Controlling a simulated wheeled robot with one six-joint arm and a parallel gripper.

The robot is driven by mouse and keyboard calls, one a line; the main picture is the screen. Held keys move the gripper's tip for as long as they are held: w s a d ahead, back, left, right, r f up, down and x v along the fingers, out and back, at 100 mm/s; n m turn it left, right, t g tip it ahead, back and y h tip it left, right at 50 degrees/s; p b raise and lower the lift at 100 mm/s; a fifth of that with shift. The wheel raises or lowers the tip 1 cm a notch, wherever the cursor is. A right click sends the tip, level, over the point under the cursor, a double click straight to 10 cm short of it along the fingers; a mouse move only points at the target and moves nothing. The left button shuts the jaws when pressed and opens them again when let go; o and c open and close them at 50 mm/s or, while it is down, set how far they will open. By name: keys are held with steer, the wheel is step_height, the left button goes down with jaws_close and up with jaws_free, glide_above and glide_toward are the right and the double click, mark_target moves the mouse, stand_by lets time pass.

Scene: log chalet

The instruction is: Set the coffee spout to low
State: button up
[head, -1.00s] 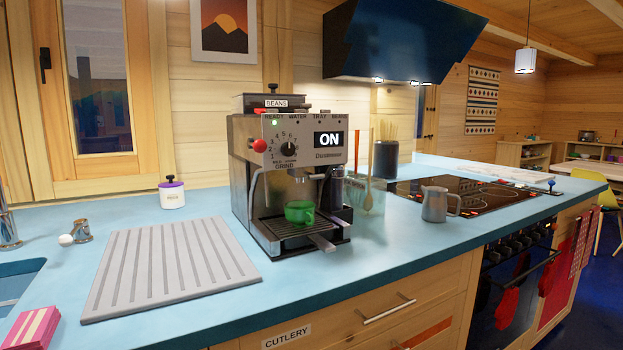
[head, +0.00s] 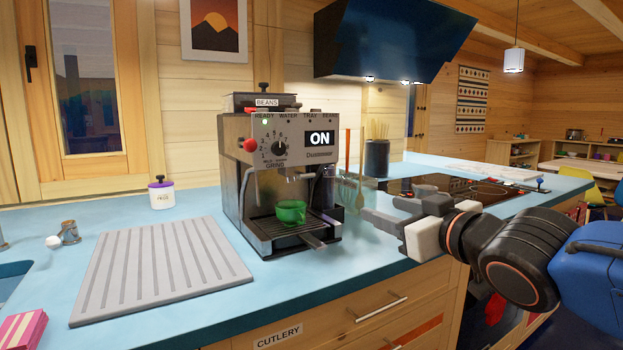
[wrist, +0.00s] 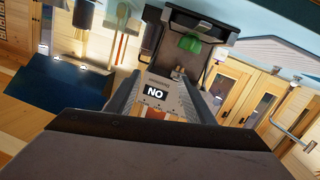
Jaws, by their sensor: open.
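The coffee machine (head: 262,170) stands on the blue counter, with a dial, a red knob, a lit green light and an "ON" display. Its coffee spout (head: 293,177) seems to be the small metal part under the front panel, above a green cup (head: 291,212) on the drip tray. I cannot tell the spout's height setting. My gripper (head: 368,204) is open and empty, right of the machine and apart from it. In the wrist view, the machine appears upside down beyond my gripper (wrist: 160,82), with its display (wrist: 154,93) between the fingers and the green cup (wrist: 190,42) farther out.
A ridged grey draining mat (head: 150,265) lies left of the machine. A white jar (head: 161,195) stands behind it. A utensil holder (head: 352,190), a dark canister (head: 377,158) and the hob (head: 470,190) are to the right. The counter front before the machine is clear.

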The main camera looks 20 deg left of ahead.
steer(key=s+a+r+n+g+y, duration=0.1)
steer(key=s+a+r+n+y, duration=0.15)
steer(key=a, duration=0.25)
glide_toward(309, 177)
steer(key=shift+m, duration=0.35)
steer(key=x, duration=0.9)
steer(key=shift+s, duration=0.1)
steer(key=shift+c, duration=0.5)
jaws_close()
steer(key=shift+f, duration=2.65)
steer(key=shift+o, duration=0.5)
jaws_free()
steer(key=shift+d, duration=0.1)
